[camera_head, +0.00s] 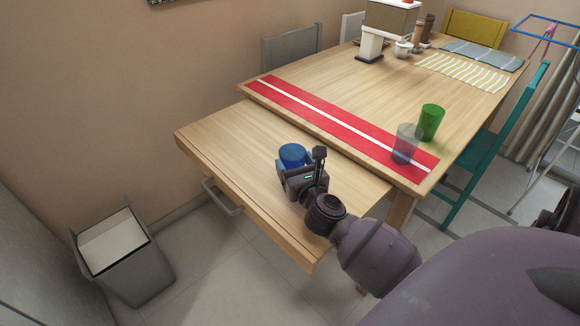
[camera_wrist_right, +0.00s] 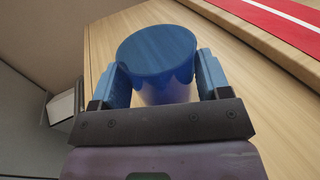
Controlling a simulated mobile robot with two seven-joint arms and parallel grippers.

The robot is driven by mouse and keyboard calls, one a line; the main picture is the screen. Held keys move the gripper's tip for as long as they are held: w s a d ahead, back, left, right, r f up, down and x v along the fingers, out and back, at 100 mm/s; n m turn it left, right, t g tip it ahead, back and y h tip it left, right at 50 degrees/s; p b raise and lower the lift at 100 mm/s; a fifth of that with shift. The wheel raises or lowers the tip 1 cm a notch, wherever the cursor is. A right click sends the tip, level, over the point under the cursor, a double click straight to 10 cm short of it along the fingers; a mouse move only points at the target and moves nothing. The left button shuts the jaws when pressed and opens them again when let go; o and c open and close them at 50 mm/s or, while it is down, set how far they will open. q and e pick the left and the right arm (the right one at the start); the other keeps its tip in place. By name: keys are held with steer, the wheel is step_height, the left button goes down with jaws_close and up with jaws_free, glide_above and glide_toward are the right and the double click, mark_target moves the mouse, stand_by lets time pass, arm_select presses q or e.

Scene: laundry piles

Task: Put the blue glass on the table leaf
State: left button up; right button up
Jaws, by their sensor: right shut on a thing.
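The blue glass (camera_head: 292,154) is over the pulled-out table leaf (camera_head: 225,140), near its middle. My right gripper (camera_head: 294,170) is shut on it. In the right wrist view the blue glass (camera_wrist_right: 158,55) sits between the two blue fingers of my right gripper (camera_wrist_right: 155,85), one finger on each side. The glass looks about upright. Its base is partly hidden by the gripper, so I cannot tell whether it touches the leaf. My left gripper is not in view.
A red runner with a white stripe (camera_head: 330,118) lies on the higher main tabletop. A green glass (camera_head: 431,122) and a clear grey glass (camera_head: 405,143) stand at its right end. A grey bin (camera_head: 125,262) stands on the floor at left. The leaf's left part is clear.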

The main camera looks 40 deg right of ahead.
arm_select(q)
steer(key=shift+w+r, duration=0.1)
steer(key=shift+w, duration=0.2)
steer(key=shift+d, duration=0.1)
arm_select(e)
steer(key=shift+f, duration=0.15)
steer(key=shift+f, duration=0.15)
steer(key=o, duration=1)
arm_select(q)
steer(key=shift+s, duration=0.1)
arm_select(e)
steer(key=shift+s+r, duration=0.15)
steer(key=shift+r, duration=0.1)
steer(key=p+v, duration=0.1)
steer(key=v, duration=0.9)
steer(key=shift+s+a, duration=0.1)
steer(key=shift+s, duration=0.1)
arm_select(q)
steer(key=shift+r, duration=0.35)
arm_select(e)
steer(key=shift+s+a, duration=0.2)
steer(key=shift+s, duration=0.45)
